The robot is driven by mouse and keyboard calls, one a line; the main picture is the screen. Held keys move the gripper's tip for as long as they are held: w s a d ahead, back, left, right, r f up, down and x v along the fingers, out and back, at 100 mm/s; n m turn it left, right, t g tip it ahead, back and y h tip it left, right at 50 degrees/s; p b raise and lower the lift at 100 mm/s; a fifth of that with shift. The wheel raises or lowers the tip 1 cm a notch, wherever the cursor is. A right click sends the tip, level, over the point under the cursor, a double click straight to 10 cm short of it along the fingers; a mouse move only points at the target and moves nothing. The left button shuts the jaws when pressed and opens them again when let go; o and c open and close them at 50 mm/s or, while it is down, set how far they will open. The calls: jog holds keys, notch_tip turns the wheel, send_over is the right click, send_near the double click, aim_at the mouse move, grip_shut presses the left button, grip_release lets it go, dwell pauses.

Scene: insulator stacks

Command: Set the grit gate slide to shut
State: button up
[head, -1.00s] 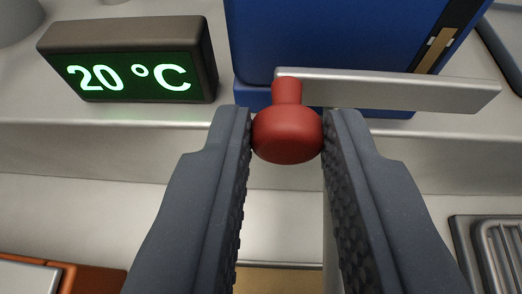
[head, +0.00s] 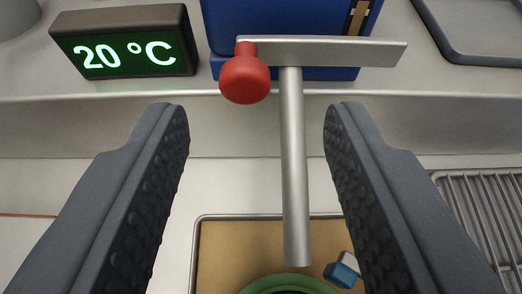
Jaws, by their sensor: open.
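A red knob (head: 245,80) sits at the left end of a flat grey metal bar (head: 330,51), in front of a blue housing (head: 285,20). A grey rod (head: 294,165) runs from the bar down toward the bottom of the picture. I take the knob and bar to be the slide's handle, but no label shows. My gripper (head: 258,115) is open, its two dark ridged fingers wide apart. The knob is beyond the fingertips, between them in the picture and touching neither. A narrow tan strip (head: 358,15) shows in a dark slot on the housing's right side.
A display reading 20 °C (head: 125,45) stands on the ledge at left. Below are a tan tray (head: 225,245), a green ring (head: 285,284), a small blue and white piece (head: 343,270) and a wire rack (head: 480,215). A dark tray (head: 480,35) lies upper right.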

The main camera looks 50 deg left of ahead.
jog(key=v, duration=0.9)
jog(key=shift+s+d+p, duration=0.15)
jog(key=shift+d+p, duration=0.1)
jog(key=shift+p, duration=0.15)
jog(key=shift+r, duration=0.1)
